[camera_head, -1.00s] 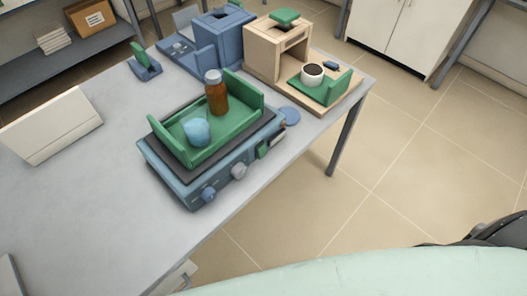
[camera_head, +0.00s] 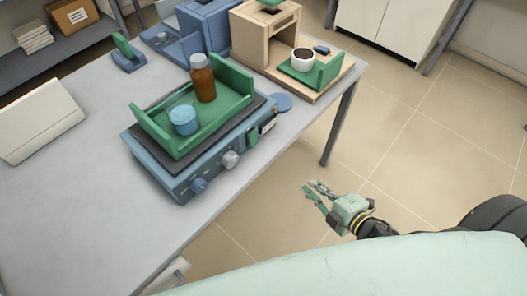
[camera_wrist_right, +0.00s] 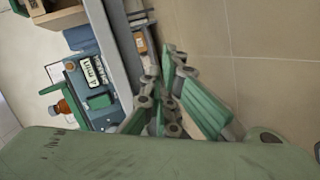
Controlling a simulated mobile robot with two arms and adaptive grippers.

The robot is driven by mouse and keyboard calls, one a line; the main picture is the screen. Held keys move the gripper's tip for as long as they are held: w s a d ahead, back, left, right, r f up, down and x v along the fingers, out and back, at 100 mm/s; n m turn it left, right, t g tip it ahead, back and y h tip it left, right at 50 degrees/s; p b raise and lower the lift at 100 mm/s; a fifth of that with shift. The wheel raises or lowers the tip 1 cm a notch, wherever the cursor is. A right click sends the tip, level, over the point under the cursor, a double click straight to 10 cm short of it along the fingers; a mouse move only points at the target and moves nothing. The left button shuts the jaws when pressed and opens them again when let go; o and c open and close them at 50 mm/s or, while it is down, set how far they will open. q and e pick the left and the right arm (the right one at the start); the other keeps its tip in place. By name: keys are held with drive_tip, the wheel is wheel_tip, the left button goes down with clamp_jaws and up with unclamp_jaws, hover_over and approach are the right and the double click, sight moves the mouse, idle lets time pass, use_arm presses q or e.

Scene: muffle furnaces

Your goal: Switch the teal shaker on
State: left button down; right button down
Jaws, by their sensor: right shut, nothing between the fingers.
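The teal shaker (camera_head: 172,181) stands on the grey table near its edge, with a green tray (camera_head: 224,107) on top. Its front has a blue knob (camera_head: 199,185), a grey knob (camera_head: 231,159) and a green switch (camera_head: 252,138). In the right wrist view the shaker (camera_wrist_right: 74,76) is at the left, with a label reading "4 min" (camera_wrist_right: 94,72) and the green switch (camera_wrist_right: 99,101). My right gripper (camera_head: 309,186) is shut and empty, off the table edge, right of and apart from the shaker. My left gripper is not in view.
A brown bottle (camera_head: 203,82) and a blue container (camera_head: 183,120) stand on the tray. Behind are a blue device (camera_head: 208,30) and a beige device (camera_head: 262,38) with a white cup (camera_head: 302,60). The floor right of the table is clear.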

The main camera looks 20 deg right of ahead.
sight(264, 156)
drive_tip(key=a+r+n+y, duration=0.4)
drive_tip(key=a+r+n, duration=0.1)
drive_tip(key=r, duration=0.6)
drive_tip(key=shift+a+r+n+t+b, duration=0.15)
drive_tip(key=shift+a+n+t+b, duration=0.15)
drive_tip(key=shift+n, duration=0.3)
drive_tip(key=p+x, duration=0.2)
drive_tip(key=x, duration=1)
drive_tip(key=shift+w+a+p, duration=0.1)
drive_tip(key=shift+w+p, duration=0.15)
drive_tip(key=shift+p, duration=0.15)
drive_tip(key=shift+w+a, duration=0.35)
drive_tip(key=shift+w, duration=0.25)
drive_tip(key=shift+f, duration=0.2)
